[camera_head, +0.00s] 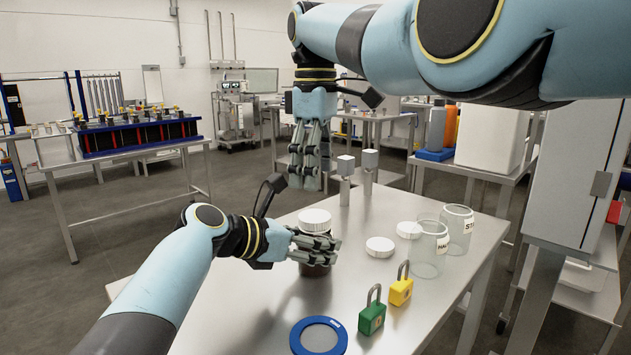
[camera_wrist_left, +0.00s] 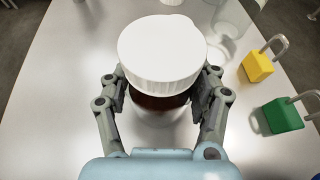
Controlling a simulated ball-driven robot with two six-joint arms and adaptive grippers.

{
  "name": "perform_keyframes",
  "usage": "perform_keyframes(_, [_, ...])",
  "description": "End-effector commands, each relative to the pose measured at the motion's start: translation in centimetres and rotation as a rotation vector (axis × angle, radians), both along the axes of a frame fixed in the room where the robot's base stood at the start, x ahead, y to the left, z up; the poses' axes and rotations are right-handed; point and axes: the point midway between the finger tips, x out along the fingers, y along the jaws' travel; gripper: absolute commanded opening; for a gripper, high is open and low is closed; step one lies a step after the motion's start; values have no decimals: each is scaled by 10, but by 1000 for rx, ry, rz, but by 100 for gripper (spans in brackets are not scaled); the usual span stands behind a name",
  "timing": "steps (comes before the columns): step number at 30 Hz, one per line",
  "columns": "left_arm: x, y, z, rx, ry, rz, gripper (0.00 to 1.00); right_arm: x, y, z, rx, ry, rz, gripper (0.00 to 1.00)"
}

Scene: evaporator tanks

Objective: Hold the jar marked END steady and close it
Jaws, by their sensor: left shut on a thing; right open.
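A dark brown jar (camera_head: 314,269) stands upright on the metal table, with a white ribbed lid (camera_head: 315,219) on its top. No END marking shows on it in either view. The lid looks level in the left wrist view (camera_wrist_left: 160,50); I cannot tell whether it is screwed down. My left gripper (camera_head: 318,247) is shut around the jar's body, below the lid; its fingers show on both sides of the jar in the left wrist view (camera_wrist_left: 163,100). My right gripper (camera_head: 310,165) is open and empty, pointing down above the table's far edge, higher than the jar.
Metal posts (camera_head: 345,180) stand behind.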

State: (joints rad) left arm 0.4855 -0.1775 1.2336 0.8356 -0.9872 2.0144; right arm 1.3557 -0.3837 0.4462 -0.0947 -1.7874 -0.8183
Motion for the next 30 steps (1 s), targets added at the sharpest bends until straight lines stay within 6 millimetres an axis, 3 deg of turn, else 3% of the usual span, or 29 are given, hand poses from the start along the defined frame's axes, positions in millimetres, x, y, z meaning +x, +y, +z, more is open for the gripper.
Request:
perform_keyframes(7, [-1, -1, -1, 1, 1, -3, 0, 0, 2, 2, 5, -4, 1, 79])
perform_keyframes(8, [-1, -1, -1, 1, 1, -3, 63, 0, 2, 2, 5, -4, 1, 79])
perform_keyframes(14, [-1, -1, -1, 0, 1, -4, 89, 0, 3, 2, 6, -5, 1, 79])
perform_keyframes(24, [-2, 0, 0, 1, 1, -3, 91, 0, 3, 2, 7, -5, 1, 79])
perform_keyframes(30, [-17, 21, 10, 2, -2, -1, 91, 0, 2, 2, 5, -4, 1, 79])
